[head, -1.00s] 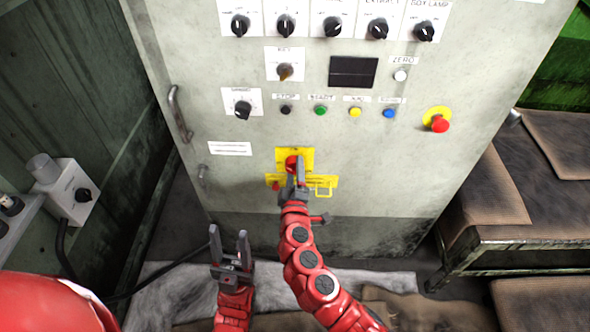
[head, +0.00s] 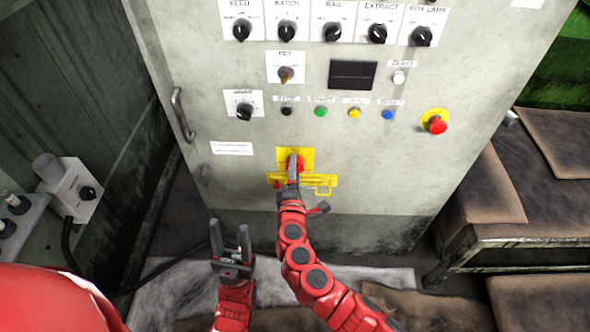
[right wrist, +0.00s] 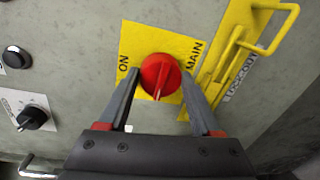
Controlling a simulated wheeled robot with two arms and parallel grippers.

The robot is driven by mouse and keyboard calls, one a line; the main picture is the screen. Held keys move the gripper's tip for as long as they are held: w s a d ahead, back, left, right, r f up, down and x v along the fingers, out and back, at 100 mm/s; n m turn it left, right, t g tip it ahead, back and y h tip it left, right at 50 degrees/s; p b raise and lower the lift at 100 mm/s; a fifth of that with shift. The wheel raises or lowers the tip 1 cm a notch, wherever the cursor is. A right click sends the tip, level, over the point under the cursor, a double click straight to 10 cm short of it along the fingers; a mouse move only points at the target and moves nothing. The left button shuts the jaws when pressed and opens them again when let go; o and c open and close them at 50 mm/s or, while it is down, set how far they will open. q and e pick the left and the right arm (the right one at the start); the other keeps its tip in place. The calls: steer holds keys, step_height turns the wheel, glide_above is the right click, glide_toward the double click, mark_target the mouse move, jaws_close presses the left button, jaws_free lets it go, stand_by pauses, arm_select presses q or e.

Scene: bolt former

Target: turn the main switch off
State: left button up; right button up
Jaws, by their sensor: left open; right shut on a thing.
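The main switch is a red round knob (head: 301,163) on a yellow plate (head: 281,153), low on the grey cabinet front. In the right wrist view the knob (right wrist: 160,72) sits between the labels ON and MAIN, and its white line points to the bottom of the picture. My right gripper (head: 293,162) is shut on the knob, one finger on each side, as the right wrist view (right wrist: 159,82) shows. In the head view its fingers partly hide the knob. My left gripper (head: 229,233) is open and empty, low in front of the cabinet.
A yellow lockout bar (head: 325,181) is just below the switch plate. Above are a row of buttons, black selector knobs and a red emergency button (head: 437,125). A bench (head: 485,238) stands at the right, a small grey switch box (head: 75,190) at the left.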

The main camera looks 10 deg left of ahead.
stand_by(0.4)
steer(key=o, duration=1.4)
steer(key=shift+c, duration=0.2)
steer(key=s+d+r+b, duration=0.1)
steer(key=s, duration=1.6)
steer(key=shift+s+d, duration=0.15)
steer(key=shift+d, duration=0.2)
steer(key=shift+r, duration=0.1)
